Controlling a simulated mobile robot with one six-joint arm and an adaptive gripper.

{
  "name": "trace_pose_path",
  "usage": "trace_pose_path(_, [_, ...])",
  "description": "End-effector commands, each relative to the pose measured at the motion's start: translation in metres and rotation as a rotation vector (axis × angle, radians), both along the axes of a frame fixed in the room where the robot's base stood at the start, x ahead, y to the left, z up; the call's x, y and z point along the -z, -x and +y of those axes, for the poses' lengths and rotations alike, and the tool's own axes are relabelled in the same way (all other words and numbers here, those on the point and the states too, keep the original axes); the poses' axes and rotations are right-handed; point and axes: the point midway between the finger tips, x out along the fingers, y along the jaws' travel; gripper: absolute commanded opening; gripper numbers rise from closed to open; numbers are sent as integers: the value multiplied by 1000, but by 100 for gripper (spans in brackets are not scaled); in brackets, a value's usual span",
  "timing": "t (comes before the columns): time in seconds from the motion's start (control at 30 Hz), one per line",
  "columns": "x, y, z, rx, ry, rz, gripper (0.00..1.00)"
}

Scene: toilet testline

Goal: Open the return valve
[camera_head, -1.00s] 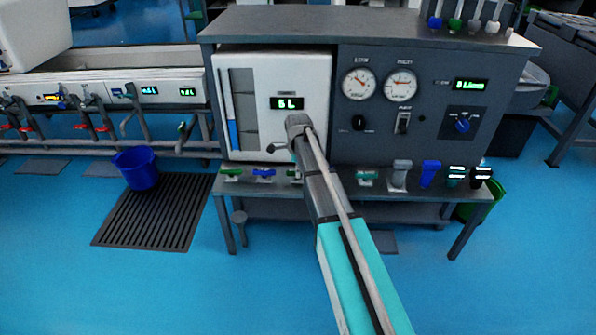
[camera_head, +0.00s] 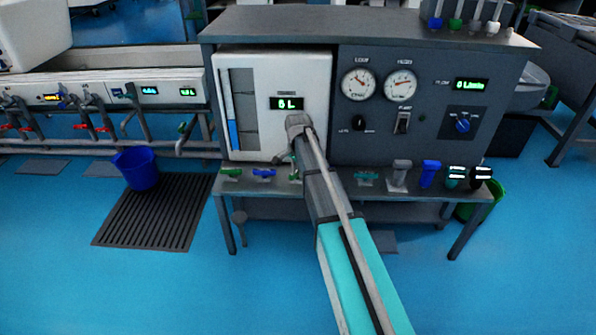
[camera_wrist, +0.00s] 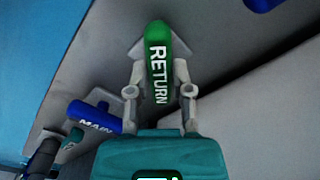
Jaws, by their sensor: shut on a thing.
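The green return valve handle (camera_wrist: 158,55), marked RETURN, stands between the two grey fingers of my gripper (camera_wrist: 160,80) in the wrist view. The fingers are shut on its sides, and the handle points away from my teal gripper body. In the head view my gripper (camera_head: 288,160) is at the front shelf below the white tank panel, partly hidden by my own arm. The green handle (camera_head: 294,175) there shows only in part beside the arm.
The blue MAIN valve handle (camera_wrist: 95,117) is close on the left in the wrist view. Another green handle (camera_head: 231,173) is further left on the shelf. More valves stand to the right, including a grey one (camera_head: 399,175) and a blue one (camera_head: 430,173).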

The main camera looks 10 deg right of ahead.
Motion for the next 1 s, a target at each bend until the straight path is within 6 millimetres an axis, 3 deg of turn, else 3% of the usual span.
trace_pose_path(0.6, [0, 1, 0, -561, -1, 1, 0])
trace_pose_path(1.0, [0, 1, 0, -739, -1, 1, 0])
